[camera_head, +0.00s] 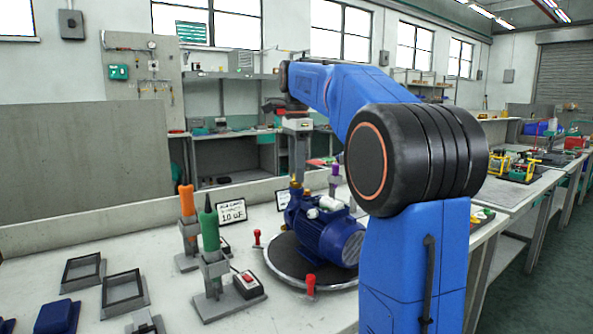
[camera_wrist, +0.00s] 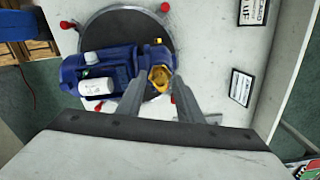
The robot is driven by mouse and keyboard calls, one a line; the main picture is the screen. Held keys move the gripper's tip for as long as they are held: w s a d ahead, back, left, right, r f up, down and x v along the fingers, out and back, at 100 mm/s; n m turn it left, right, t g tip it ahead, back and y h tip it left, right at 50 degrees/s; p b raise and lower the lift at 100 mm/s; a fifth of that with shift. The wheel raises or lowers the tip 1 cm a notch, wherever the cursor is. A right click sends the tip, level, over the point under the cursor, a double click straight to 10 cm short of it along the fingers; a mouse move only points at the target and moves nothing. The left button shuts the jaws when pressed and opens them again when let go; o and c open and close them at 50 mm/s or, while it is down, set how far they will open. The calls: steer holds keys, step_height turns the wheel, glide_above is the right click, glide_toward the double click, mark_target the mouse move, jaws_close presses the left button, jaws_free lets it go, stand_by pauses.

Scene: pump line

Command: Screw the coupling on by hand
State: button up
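The blue pump (camera_head: 325,228) stands on a dark round plate (camera_head: 302,268) on the bench. A brass coupling (camera_wrist: 160,77) sits at one end of the pump in the wrist view, with a hexagonal outline and a darker hollow centre. My gripper (camera_wrist: 161,80) points down over it, one fingertip on each side, with no clear gap to the brass. In the head view my gripper (camera_head: 298,178) is above the pump's left end, upright, with brass at its tips. The thread under the coupling is hidden.
A green-handled tool (camera_head: 209,228) and an orange-handled tool (camera_head: 187,200) stand in holders to the left. Small red-topped pegs (camera_head: 310,285) stand around the plate. A red-switch box (camera_head: 248,284), a label card (camera_head: 232,211) and empty dark trays (camera_head: 123,292) are also on the bench.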

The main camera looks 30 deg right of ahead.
steer(key=shift+n, duration=1.6)
steer(key=shift+n, duration=1.7)
steer(key=shift+n, duration=1.8)
jaws_close()
steer(key=shift+m, duration=1.8)
